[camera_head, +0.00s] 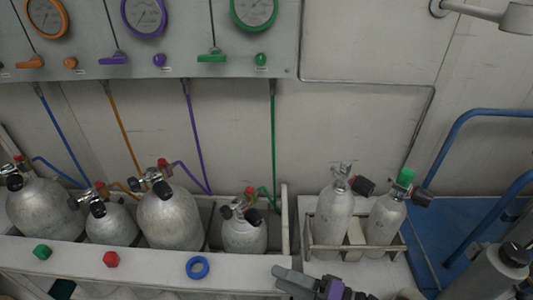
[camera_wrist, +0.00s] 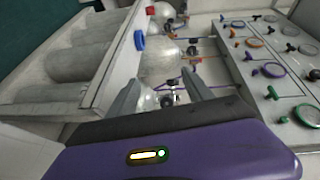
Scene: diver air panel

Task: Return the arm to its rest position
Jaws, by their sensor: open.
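My gripper (camera_head: 296,281) shows at the bottom edge of the head view, in front of the rack of cylinders and right of centre. Its purple-marked body is partly cut off by the frame edge. In the wrist view my gripper (camera_wrist: 160,76) has its two grey fingers apart with nothing held between them. Silver cylinders and valves show beyond the fingers, apart from them as far as I can tell. Most of my arm is out of view.
A white rack (camera_head: 150,257) holds several silver cylinders (camera_head: 168,215) with hoses. A gauge panel (camera_head: 180,50) is on the wall above. Two cylinders stand in a holder (camera_head: 352,248) at right. A blue rail (camera_head: 452,135) and another cylinder (camera_head: 490,272) are further right.

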